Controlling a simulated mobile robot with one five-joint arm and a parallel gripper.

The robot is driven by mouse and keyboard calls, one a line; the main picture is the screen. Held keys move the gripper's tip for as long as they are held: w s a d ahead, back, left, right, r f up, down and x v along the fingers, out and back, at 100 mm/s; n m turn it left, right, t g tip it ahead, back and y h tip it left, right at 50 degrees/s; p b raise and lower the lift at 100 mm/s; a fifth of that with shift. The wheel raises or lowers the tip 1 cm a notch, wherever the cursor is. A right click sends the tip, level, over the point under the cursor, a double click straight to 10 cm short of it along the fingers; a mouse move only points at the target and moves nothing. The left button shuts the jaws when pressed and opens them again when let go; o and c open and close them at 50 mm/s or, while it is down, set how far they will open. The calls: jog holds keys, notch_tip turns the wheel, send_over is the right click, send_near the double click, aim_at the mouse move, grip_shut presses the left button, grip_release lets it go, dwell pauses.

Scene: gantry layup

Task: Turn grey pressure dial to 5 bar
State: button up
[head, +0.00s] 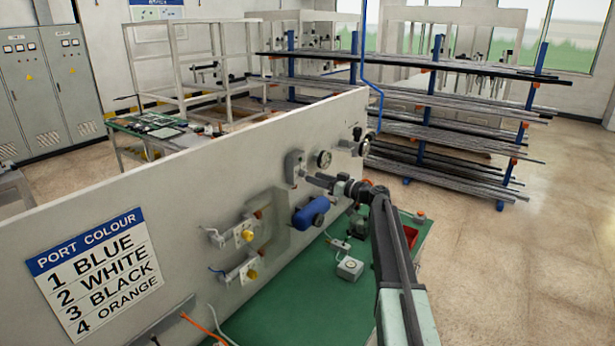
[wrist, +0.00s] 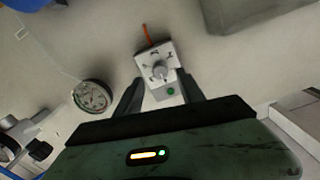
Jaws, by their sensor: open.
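The grey dial (wrist: 160,71) is a small round knob on a pale plate with dark marks around it, in the wrist view. The marks are too small to read, and I cannot tell the dial's setting. My gripper (wrist: 159,78) is open, with one dark finger on each side of the plate's lower part. The dial shows between the fingertips, and I cannot tell whether they touch anything. In the head view my gripper (head: 313,180) is up against the white panel, its fingers unclear. I cannot make out the dial there.
A round pressure gauge (wrist: 91,96) sits left of the dial; its reading is not legible. A blue cylinder (head: 312,214) and yellow-knobbed valves (head: 247,235) are on the white panel (head: 190,195). A grey box (head: 350,268) stands on the green bench top (head: 310,310).

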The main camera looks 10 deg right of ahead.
aim_at(303, 174)
jog(key=x, duration=0.4)
jog(key=shift+w+a, duration=0.15)
grip_shut()
jog(key=shift+m, duration=0.4)
jog(key=m, duration=1.1)
dwell(0.5)
